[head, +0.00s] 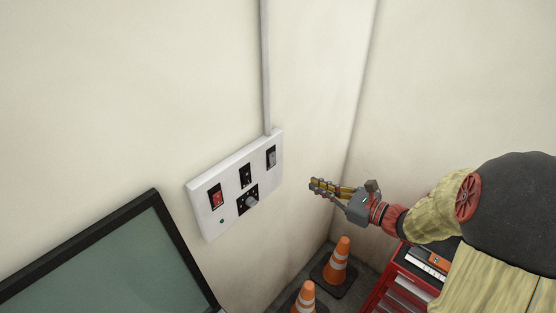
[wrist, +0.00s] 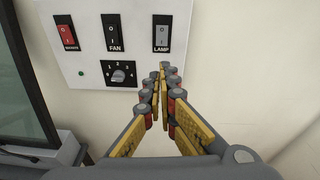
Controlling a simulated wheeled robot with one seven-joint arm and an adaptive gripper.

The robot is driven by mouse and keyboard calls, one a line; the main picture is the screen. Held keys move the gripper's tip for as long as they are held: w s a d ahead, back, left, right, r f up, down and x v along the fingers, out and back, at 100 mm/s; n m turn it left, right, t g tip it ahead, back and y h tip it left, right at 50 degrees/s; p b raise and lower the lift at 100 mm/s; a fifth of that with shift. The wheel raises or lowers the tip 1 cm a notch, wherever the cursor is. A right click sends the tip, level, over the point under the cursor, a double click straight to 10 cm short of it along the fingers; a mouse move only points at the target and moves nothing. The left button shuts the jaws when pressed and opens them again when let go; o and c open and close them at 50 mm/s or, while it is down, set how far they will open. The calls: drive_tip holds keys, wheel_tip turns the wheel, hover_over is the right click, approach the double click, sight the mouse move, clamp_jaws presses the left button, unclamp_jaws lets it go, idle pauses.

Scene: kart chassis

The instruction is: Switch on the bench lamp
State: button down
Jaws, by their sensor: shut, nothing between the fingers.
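The lamp switch (wrist: 162,34) is a grey rocker in a black frame, labelled LAMP, at the right of a white wall panel (wrist: 75,77). In the head view the lamp switch (head: 271,157) is at the panel's upper right corner. I cannot tell which way the rocker is tipped. My gripper (head: 314,186) is shut and empty, right of the panel and apart from it in the head view. In the wrist view my gripper's fingertips (wrist: 162,70) appear just below the lamp switch. The lamp itself is not in view.
A red switch (wrist: 66,36), a black FAN switch (wrist: 114,34) and a numbered dial (wrist: 119,73) share the panel. A dark-framed board (head: 110,255) is at lower left. Orange cones (head: 337,259) and a red tool cabinet (head: 385,288) stand below.

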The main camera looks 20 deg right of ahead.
sight(275, 163)
drive_tip(key=shift+w+d+r+m+t, duration=0.15)
drive_tip(key=shift+r+m+t, duration=0.15)
drive_tip(key=shift+r+m, duration=0.3)
drive_tip(key=x, duration=1.4)
drive_tip(key=shift+p, duration=0.4)
